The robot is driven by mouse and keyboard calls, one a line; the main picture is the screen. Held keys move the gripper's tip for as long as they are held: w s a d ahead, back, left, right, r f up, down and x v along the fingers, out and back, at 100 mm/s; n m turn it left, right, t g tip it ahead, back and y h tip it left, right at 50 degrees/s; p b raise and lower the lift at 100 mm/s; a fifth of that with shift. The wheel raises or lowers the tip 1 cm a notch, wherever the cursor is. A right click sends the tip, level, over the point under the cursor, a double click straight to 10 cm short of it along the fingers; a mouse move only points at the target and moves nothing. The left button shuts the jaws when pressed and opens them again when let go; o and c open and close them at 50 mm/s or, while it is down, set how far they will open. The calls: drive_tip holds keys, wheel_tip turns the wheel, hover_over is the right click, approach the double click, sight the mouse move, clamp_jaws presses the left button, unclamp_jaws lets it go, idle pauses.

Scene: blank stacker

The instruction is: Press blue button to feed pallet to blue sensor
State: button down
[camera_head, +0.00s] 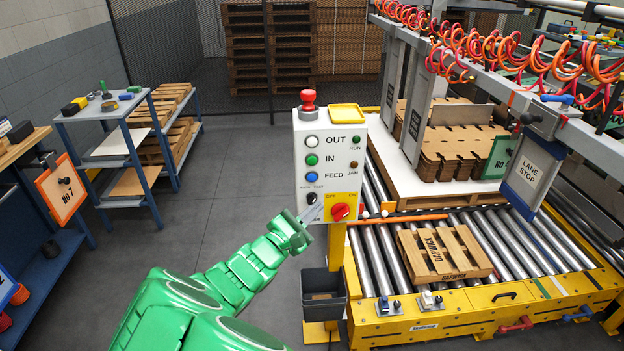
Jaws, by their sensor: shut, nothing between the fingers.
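A white control box (328,175) stands on a yellow post. Its blue button (312,177) is labelled FEED and sits below the green IN button (312,160) and the white OUT button (312,142). My gripper (318,209) is shut and empty, at the lower left of the box, below the blue button and near a black selector knob (311,198). I cannot tell whether it touches the box. A wooden pallet (441,254) lies on the roller conveyor (378,262). Small sensor-like units (384,306) sit on the conveyor's yellow front edge; one looks blue.
A dark bin (324,292) hangs on the post. Stacked cardboard (458,152) stands behind the conveyor. Blue shelving (76,131) is at left; the floor between is clear.

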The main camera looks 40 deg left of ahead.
drive_tip(key=shift+w+a, duration=3.1)
drive_tip(key=shift+w, duration=0.05)
drive_tip(key=shift+w+a, duration=0.6)
idle(1.0)
drive_tip(key=shift+s+d, duration=0.1)
drive_tip(key=shift+s, duration=0.05)
drive_tip(key=shift+s+d, duration=0.45)
drive_tip(key=shift+d, duration=0.05)
idle(0.4)
drive_tip(key=shift+s+d, duration=1.75)
drive_tip(key=shift+s, duration=0.05)
idle(0.4)
